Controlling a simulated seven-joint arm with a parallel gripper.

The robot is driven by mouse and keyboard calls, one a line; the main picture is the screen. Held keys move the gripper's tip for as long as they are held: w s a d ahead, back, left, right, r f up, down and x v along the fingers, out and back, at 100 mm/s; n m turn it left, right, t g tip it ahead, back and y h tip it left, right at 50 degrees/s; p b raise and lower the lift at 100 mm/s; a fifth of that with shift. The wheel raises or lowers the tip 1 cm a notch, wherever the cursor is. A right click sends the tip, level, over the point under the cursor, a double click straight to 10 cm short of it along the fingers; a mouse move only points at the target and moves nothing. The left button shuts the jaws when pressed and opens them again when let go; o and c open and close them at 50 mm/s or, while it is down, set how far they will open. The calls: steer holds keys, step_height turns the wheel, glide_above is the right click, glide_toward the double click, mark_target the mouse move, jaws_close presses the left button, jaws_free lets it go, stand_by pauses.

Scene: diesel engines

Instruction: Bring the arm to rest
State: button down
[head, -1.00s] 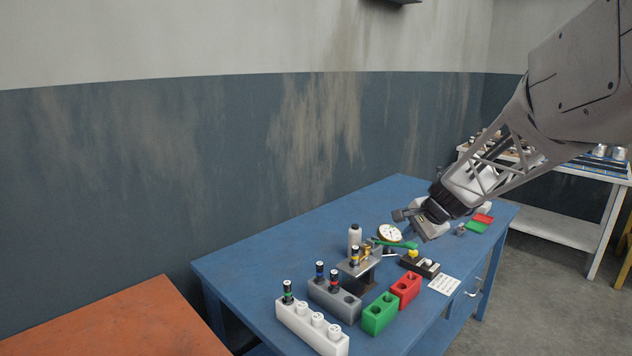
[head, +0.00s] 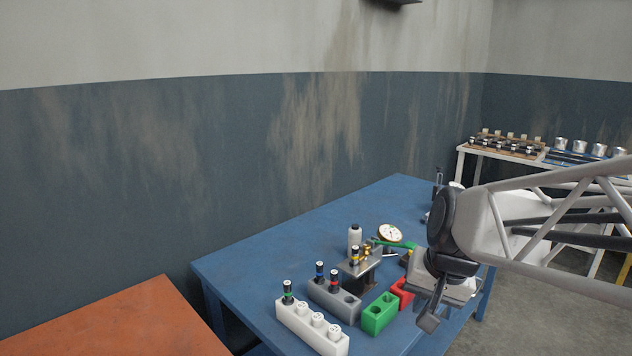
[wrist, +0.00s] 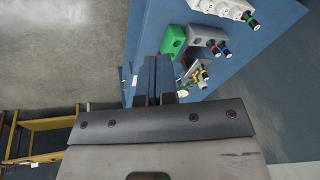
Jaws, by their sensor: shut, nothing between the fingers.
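My gripper (head: 430,316) hangs over the front right of the blue table (head: 300,233) in the head view, in front of part of the red block (head: 402,291). In the wrist view my gripper (wrist: 157,62) shows its two fingers side by side, shut with nothing between them. The green block (head: 380,314) stands just left of the gripper in the head view. It also shows beyond the fingertips in the wrist view (wrist: 173,41). I cannot tell the exact height of the gripper above the table.
A white rack (head: 311,326) and a grey rack (head: 334,300) hold several dark-topped cylinders. An orange table (head: 120,325) is at the left. A white shelf (head: 500,157) with engine parts stands at the back right.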

steer(key=s+f+n+h, duration=0.1)
steer(key=s+f+n, duration=0.1)
steer(key=s, duration=1)
steer(key=shift+d+f+n+h, duration=0.15)
steer(key=shift+d+n+h, duration=0.2)
steer(key=shift+n, duration=0.35)
steer(key=shift+a, duration=0.1)
stand_by(0.7)
